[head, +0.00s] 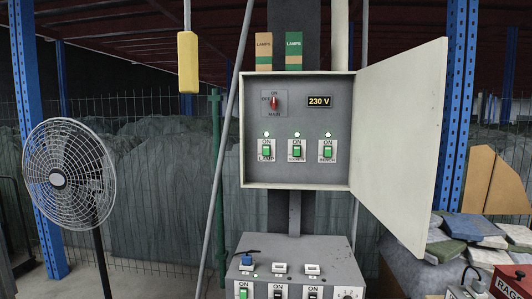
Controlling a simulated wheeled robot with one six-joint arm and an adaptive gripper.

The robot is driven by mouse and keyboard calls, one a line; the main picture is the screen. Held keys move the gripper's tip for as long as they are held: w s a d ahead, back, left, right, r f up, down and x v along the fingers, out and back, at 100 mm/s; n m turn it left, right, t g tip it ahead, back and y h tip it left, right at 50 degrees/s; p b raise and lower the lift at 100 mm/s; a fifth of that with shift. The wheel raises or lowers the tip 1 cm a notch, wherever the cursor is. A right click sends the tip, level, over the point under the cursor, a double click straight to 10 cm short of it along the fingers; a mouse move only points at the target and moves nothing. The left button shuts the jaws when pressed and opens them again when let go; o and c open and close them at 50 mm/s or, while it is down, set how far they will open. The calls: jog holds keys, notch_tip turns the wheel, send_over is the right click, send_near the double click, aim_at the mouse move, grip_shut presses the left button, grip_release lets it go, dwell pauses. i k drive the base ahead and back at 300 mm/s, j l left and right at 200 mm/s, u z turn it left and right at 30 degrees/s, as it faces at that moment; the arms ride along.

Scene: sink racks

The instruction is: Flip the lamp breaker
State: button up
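The lamp breaker (267,151) is the leftmost of three breakers in the open grey electrical box (325,178). It has a green rocker with "ON" above it and a "LAMP" label below. A small green light glows above it. Two similar green breakers, the middle one (297,151) and the right one (328,151), sit beside it, each with a green light. My gripper is not in view.
The box door (398,125) is swung open to the right. A red main switch (273,102) and a "230 V" display (319,101) sit above the breakers. A lower control box (320,252), a fan (70,173) and a hanging yellow handle (188,62) stand around.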

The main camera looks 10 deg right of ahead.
aim_at(266, 149)
jog(key=i+l, duration=0.1)
jog(key=i, duration=1.1)
jog(key=i+l, duration=0.15)
jog(key=i, duration=0.15)
